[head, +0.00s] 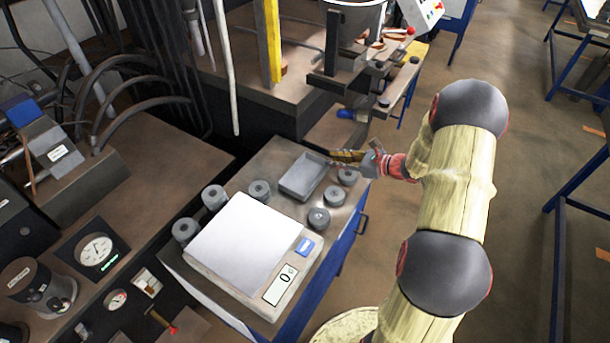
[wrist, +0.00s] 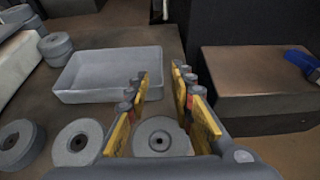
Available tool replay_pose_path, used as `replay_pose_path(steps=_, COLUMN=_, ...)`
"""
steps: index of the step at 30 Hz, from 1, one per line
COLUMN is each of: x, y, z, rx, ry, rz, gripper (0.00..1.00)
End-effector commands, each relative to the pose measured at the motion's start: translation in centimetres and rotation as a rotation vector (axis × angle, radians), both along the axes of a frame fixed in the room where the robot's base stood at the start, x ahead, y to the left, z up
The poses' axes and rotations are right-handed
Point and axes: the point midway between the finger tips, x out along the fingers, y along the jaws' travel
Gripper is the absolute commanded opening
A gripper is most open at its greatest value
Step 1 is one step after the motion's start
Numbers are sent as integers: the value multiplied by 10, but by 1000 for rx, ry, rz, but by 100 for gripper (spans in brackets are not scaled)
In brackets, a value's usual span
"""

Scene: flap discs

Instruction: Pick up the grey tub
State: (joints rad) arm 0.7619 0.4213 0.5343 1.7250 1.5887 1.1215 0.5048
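The grey tub (head: 303,176) is a shallow, empty rectangular tray on the cabinet top, behind the scale in the head view. In the wrist view the tub (wrist: 108,72) lies ahead and left of my gripper. My gripper (head: 347,157) is just right of the tub's far end in the head view. In the wrist view its yellow-padded fingers (wrist: 162,78) are spread apart, with nothing between their tips. The left finger overlaps the tub's right end in that view; I cannot tell whether they touch.
Several grey flap discs (head: 319,218) stand around the tub. One disc (wrist: 160,138) shows beneath my gripper. A white scale (head: 247,240) reading 0 takes up the front of the cabinet top (head: 275,158). A brown block (wrist: 255,80) stands to the right in the wrist view.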

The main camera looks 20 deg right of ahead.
Motion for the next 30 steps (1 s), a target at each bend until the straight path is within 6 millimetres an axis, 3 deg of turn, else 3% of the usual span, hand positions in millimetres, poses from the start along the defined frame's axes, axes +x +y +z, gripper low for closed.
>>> replay_pose_path(steps=14, x=29, y=18, z=-14, rx=-3, ry=-1, rz=6, gripper=24)
replay_pose_path(steps=22, x=59, y=36, z=-28, rx=-3, ry=-1, rz=6, gripper=24)
replay_pose_path(steps=30, x=63, y=37, z=-28, rx=-3, ry=-1, rz=3, gripper=24)
